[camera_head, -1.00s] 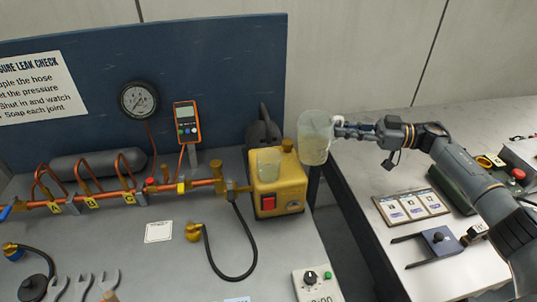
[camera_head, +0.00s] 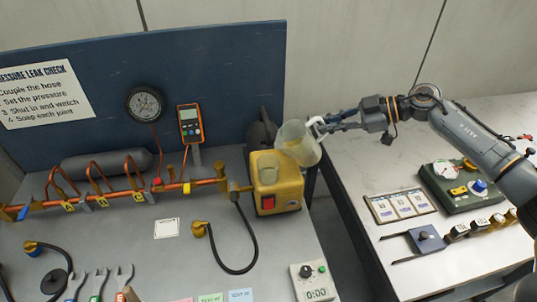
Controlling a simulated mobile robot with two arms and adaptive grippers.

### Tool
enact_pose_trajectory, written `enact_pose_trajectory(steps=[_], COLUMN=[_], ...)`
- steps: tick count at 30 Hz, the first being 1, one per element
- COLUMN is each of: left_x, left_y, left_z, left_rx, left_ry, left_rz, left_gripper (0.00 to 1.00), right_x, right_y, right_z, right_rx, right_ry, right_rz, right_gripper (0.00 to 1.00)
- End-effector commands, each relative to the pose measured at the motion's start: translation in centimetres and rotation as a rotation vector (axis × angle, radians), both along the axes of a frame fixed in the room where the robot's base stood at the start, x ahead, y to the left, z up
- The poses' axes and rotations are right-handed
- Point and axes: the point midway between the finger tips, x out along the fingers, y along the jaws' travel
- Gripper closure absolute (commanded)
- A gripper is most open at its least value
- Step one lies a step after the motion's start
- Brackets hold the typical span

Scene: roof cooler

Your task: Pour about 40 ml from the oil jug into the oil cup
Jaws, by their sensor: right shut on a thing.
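The oil jug (camera_head: 300,146) is a clear container with a little yellowish liquid in it. It is tilted, with its mouth to the left, above the yellow pump (camera_head: 287,191). My right gripper (camera_head: 319,126) is shut on the jug at its upper right side. The oil cup (camera_head: 268,174) is a small see-through cup at the top of the pump, just below and left of the jug. I cannot tell its level or whether a stream is falling. My left gripper is out of view.
A copper pipe run (camera_head: 130,192) with valves lies left of the pump. A blue panel with a gauge (camera_head: 144,103) and an orange meter (camera_head: 190,124) stands behind. A timer (camera_head: 314,282) sits at the front. The right table (camera_head: 370,160) has a free back area.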

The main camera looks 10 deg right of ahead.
Motion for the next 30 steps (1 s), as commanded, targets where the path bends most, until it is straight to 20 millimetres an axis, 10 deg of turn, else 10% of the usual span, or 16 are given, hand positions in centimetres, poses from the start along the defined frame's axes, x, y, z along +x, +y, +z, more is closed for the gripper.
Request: enact_pose_trajectory(steps=[15,30], left_x=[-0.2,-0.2], left_y=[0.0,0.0], left_z=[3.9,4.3], left_rx=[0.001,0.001], left_ry=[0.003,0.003], left_rz=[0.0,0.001], left_gripper=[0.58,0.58], right_x=[-0.5,-0.8], right_y=[2.4,3.2], right_z=[4.0,3.9], right_rx=[-0.233,-0.339], right_ry=[-0.064,-0.088], right_rz=[0.0,0.0], right_gripper=[1.0,1.0])
